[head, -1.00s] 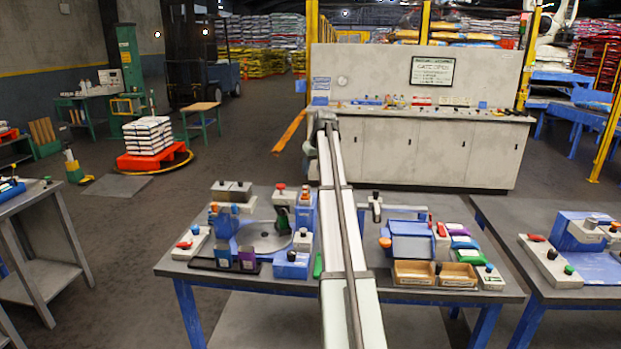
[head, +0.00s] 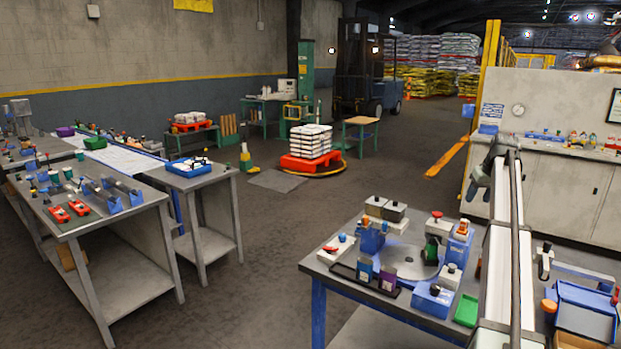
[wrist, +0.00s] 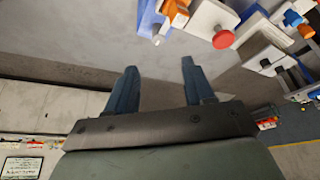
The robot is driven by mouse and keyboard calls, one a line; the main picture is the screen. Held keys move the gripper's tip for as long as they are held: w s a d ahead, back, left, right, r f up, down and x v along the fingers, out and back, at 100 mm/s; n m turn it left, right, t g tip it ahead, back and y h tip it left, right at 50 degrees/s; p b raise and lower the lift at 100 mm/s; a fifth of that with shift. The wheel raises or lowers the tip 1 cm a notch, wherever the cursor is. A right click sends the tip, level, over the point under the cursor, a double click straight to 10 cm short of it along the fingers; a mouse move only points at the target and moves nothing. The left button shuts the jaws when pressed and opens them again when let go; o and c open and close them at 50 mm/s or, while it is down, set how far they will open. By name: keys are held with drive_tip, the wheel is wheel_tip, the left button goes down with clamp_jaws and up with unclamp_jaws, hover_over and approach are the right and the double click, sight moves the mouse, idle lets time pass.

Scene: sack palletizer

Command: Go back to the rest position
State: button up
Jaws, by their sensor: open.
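My gripper (wrist: 158,66) shows in the wrist view with its two dark blue fingers spread apart and nothing between them. In the head view my white arm reaches away over the right workbench (head: 345,280), and its far end is beside the grey console (head: 591,188).
The right workbench holds a round plate (head: 408,262), a green tray (head: 467,310) and a blue box (head: 585,312). Left are other benches (head: 110,222). A red pallet stand (head: 312,163) with stacked white sacks stands behind. Open floor lies between the benches.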

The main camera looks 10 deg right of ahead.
drive_tip(key=s+a+f+m+g+y, duration=0.1)
drive_tip(key=s+a+f, duration=0.1)
drive_tip(key=a+f, duration=0.8)
drive_tip(key=s+a+f+m+g+y, duration=0.15)
drive_tip(key=a+f, duration=0.35)
drive_tip(key=a, duration=1)
drive_tip(key=s+a+f+y, duration=0.1)
drive_tip(key=a+f, duration=0.7)
drive_tip(key=a, duration=0.4)
drive_tip(key=s+a+f+n+g, duration=0.15)
drive_tip(key=s+a+f, duration=0.25)
drive_tip(key=s+f, duration=0.5)
drive_tip(key=s+a+f+g, duration=0.2)
drive_tip(key=s+a+f, duration=0.3)
drive_tip(key=f, duration=0.9)
drive_tip(key=s+a+f+g, duration=0.1)
drive_tip(key=s+a+f, duration=0.2)
drive_tip(key=s+f, duration=0.65)
drive_tip(key=s+a+f+n+g+h, duration=0.1)
drive_tip(key=s+f, duration=0.3)
drive_tip(key=s, duration=0.5)
drive_tip(key=s+a+f+n+g, duration=0.1)
drive_tip(key=s+f, duration=0.4)
drive_tip(key=s, duration=0.5)
drive_tip(key=s+a+f+n+g+h, duration=0.1)
drive_tip(key=s+f, duration=0.4)
drive_tip(key=s, duration=0.5)
drive_tip(key=shift+a+g+h, duration=0.35)
drive_tip(key=shift+a+g, duration=0.15)
drive_tip(key=shift+g, duration=0.1)
